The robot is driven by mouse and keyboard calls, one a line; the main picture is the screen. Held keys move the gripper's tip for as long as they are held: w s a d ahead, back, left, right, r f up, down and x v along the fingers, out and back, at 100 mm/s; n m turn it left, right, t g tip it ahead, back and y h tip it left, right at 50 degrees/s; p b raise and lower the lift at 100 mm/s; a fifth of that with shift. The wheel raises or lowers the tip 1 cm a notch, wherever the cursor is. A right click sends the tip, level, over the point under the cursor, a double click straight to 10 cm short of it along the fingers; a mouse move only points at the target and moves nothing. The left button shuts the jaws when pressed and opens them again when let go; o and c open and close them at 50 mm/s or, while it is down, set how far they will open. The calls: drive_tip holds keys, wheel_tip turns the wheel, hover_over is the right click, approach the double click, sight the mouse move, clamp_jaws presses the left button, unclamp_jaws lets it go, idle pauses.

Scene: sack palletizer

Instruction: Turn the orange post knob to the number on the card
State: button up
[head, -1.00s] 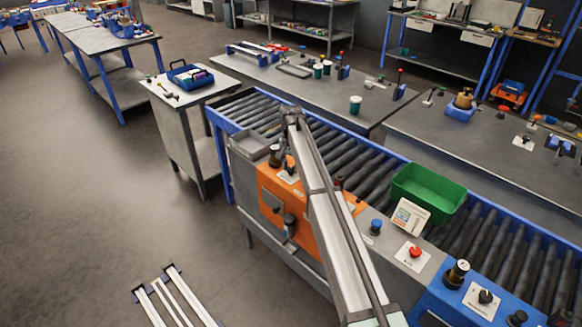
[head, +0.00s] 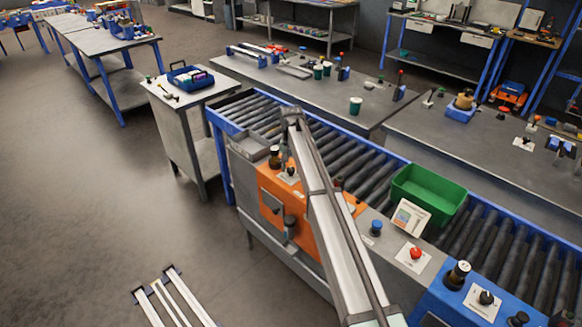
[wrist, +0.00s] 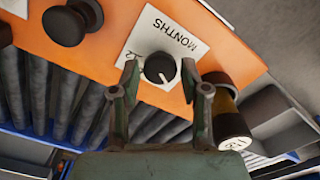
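In the wrist view, the black knob (wrist: 160,68) with a white pointer line sits on a white dial plate (wrist: 172,35) on the orange post panel (wrist: 238,45). The plate reads "MONTHS", upside down, with a partly covered number. My gripper (wrist: 160,72) is open, its two fingers on either side of the knob with visible gaps. In the head view, the orange post (head: 304,227) is partly behind my arm, and my gripper cannot be made out. A white card (head: 410,217) leans near the green bin; its print is too small to read.
A dark, brass-banded cylinder (wrist: 232,122) stands close to my right finger, and another black knob (wrist: 68,25) is at upper left. The roller conveyor (head: 358,160) runs behind the post, with the green bin (head: 428,195) on it. Red (head: 416,252) and blue (head: 376,227) knobs stand to the right.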

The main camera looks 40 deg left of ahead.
sight(291, 169)
idle(0.3)
wheel_tip(291, 169, up, 12)
idle(0.6)
